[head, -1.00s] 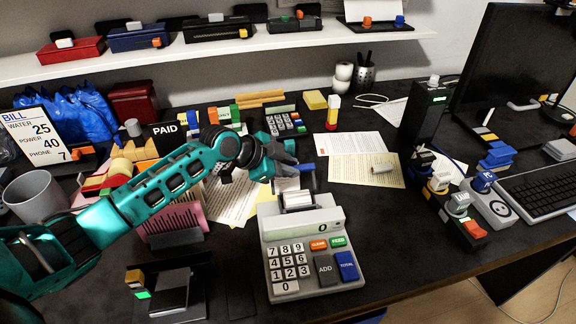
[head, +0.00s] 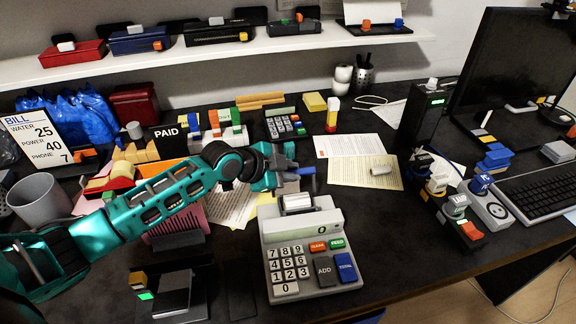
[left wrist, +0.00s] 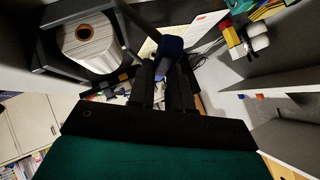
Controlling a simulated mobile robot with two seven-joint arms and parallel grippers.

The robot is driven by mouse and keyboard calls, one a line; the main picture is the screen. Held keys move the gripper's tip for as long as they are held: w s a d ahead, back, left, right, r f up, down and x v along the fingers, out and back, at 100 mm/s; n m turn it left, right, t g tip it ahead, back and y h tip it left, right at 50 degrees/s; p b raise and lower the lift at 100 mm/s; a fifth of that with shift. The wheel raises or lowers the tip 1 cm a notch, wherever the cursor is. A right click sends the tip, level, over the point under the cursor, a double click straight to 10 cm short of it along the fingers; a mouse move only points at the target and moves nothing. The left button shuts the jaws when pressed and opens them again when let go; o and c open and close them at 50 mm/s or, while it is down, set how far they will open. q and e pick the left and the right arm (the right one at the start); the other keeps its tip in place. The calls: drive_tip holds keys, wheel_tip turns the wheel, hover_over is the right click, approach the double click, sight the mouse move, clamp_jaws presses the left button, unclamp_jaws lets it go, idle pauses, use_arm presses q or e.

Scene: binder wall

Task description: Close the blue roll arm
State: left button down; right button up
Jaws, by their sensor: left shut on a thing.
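The adding machine (head: 305,245) stands on the dark desk with a white paper strip (head: 297,202) at its back. The blue roll arm (head: 307,171) shows just beyond my left gripper (head: 290,176), behind the machine. My left gripper is shut on the blue roll arm, with its fingers pointing right and covering part of the arm and roll area. In the left wrist view, the blue arm end (left wrist: 170,43) lies at the dark fingertips, and the white paper roll (left wrist: 90,42) sits in its dark holder at upper left. My right gripper is not in view.
Paper sheets (head: 348,145) lie behind and right of the machine. A dark tower (head: 424,115) and power strip (head: 458,208) stand to the right. A pink holder (head: 185,215) and black stand (head: 172,292) are near my left arm. A shelf (head: 220,55) runs above.

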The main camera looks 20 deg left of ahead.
use_arm(q)
drive_tip(key=shift+s+d+m+t+y+p, duration=0.3)
drive_tip(key=shift+s+d+m+t+p, duration=0.2)
drive_tip(key=shift+s+t+p, duration=0.25)
drive_tip(key=shift+s+d+f+m+t, duration=0.15)
drive_tip(key=shift+s+m+t, duration=0.15)
drive_tip(key=shift+t, duration=0.15)
drive_tip(key=shift+s+d+m+t+y, duration=0.15)
drive_tip(key=shift+s+m+t+y, duration=0.15)
drive_tip(key=shift+t, duration=0.3)
drive_tip(key=c, duration=1)
unclamp_jaws()
drive_tip(key=shift+w, duration=0.1)
drive_tip(key=shift+c, duration=0.2)
drive_tip(key=p+v, duration=0.1)
drive_tip(key=v, duration=1.2)
